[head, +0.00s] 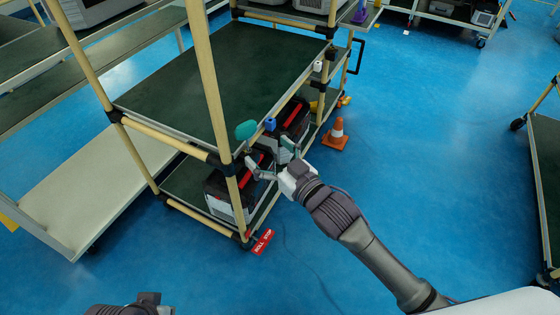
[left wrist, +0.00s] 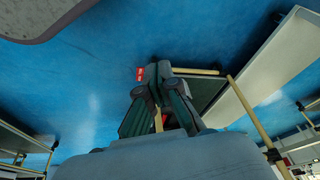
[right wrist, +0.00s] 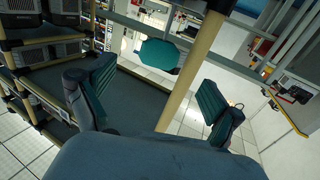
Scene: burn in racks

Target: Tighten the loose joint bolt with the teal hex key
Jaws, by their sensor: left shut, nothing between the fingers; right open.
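A teal rounded piece (head: 246,130), which looks like the hex key's handle, is at the front edge of the rack's upper shelf. It also shows in the right wrist view (right wrist: 158,57), ahead of the fingers and left of a beige post. I cannot make out its shaft. My right gripper (head: 266,152) is open and empty, just below and right of the teal piece, apart from it. Black pipe joints (head: 222,163) sit at the rack's corners; I cannot tell which bolt is loose. My left gripper (left wrist: 160,72) is shut and empty, low over the floor side.
A blue piece (head: 270,124) and a white piece (head: 318,66) are along the same shelf edge. Black cases with red handles (head: 292,115) are on the lower shelf. Blue floor is clear at right.

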